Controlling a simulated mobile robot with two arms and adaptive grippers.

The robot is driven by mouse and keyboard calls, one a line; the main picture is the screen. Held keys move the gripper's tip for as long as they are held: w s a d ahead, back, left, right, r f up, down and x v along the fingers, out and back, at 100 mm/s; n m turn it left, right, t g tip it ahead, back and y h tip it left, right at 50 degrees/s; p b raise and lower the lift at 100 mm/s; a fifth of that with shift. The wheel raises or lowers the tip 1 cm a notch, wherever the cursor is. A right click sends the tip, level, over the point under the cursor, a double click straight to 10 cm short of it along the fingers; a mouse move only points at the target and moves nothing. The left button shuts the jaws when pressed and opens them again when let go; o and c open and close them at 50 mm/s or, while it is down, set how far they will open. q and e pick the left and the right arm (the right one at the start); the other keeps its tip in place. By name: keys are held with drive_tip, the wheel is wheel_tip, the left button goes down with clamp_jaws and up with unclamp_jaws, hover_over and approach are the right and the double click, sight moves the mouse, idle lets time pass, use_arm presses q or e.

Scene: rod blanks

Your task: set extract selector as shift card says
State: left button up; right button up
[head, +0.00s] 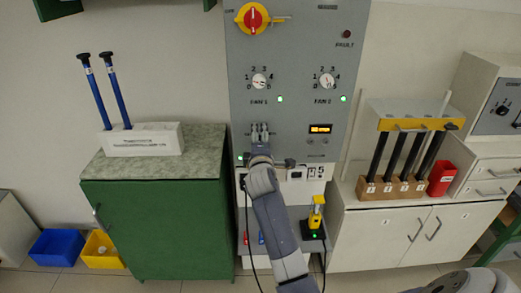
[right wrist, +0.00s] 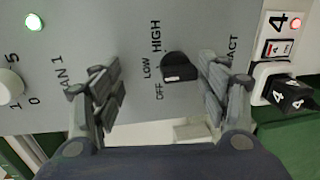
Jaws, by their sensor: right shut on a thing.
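The extract selector is a black knob (right wrist: 180,67) on the grey panel (head: 296,60), with OFF, LOW and HIGH printed beside it in the right wrist view. The end of EXTRACT shows on its other side, partly hidden by a finger. My right gripper (right wrist: 160,88) is shut on the knob, with one finger on each side; its pointing direction is hard to tell. In the head view my right gripper (head: 261,132) covers the selector. I cannot make out a shift card. My left gripper is not in view.
Above are two fan dials (head: 259,80) and a red-yellow main switch (head: 253,18). Sockets with a black plug (right wrist: 292,93) marked 4 sit below. A green cabinet (head: 160,225) stands left; a white cabinet (head: 385,240) with a rod rack (head: 391,190) stands right.

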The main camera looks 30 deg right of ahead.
drive_tip(key=r, duration=0.3)
drive_tip(key=shift+s+a, duration=0.25)
drive_tip(key=shift+a, duration=0.05)
drive_tip(key=f+p+v, duration=0.1)
drive_tip(key=p+v, duration=0.2)
drive_tip(key=v, duration=0.7)
drive_tip(key=shift+s, duration=0.35)
drive_tip(key=shift+a+f, duration=0.1)
drive_tip(key=shift+f, duration=0.05)
drive_tip(key=shift+p, duration=0.35)
